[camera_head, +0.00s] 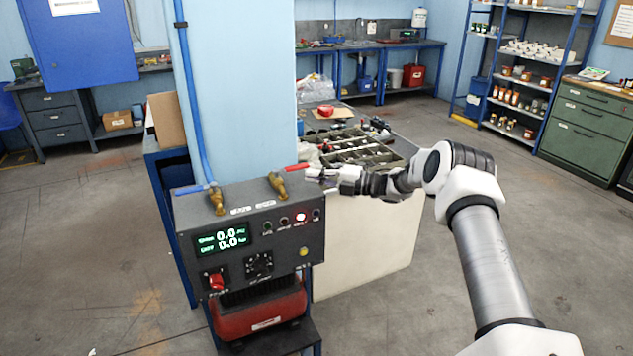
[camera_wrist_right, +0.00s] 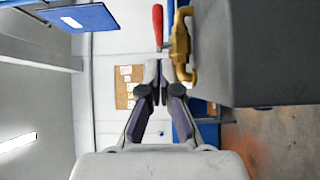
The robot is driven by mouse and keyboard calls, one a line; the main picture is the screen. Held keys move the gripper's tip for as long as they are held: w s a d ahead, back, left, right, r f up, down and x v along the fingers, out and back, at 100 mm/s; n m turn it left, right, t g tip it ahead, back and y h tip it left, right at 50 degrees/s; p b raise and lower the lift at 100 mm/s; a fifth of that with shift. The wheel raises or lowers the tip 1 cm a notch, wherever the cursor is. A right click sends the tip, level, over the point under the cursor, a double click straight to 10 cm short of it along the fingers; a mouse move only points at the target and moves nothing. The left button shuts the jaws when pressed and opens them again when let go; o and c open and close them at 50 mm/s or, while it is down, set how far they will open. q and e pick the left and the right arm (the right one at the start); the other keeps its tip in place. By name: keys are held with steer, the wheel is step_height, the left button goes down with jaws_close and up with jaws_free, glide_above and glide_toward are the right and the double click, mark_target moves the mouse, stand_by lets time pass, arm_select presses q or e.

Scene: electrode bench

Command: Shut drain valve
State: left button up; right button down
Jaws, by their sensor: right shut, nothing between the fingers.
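Two brass valves stand on top of a dark grey box with a panel (camera_head: 258,240). The left valve (camera_head: 217,200) has a blue lever (camera_head: 192,188) pointing left. The right valve (camera_head: 278,186) has a red lever (camera_head: 297,167) pointing right. Which one is the drain valve cannot be read. My right gripper (camera_head: 318,173) is shut and empty at the right of the red lever. In the right wrist view its fingertips (camera_wrist_right: 157,76) are close to the red lever (camera_wrist_right: 158,25) and brass valve (camera_wrist_right: 181,45); contact cannot be told. My left gripper is not in view.
The panel shows green digits (camera_head: 222,240), a lit red lamp (camera_head: 300,217) and a red switch (camera_head: 216,281). A parts tray (camera_head: 358,152) lies on the bench behind my right gripper. A blue pillar (camera_head: 245,90) stands behind the box.

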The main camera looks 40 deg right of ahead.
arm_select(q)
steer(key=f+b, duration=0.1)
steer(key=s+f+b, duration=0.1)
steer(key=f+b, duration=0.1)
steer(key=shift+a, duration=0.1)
arm_select(e)
steer(key=s+d, duration=0.5)
steer(key=d, duration=0.3)
steer(key=shift+s+d, duration=0.3)
steer(key=shift+s, duration=0.05)
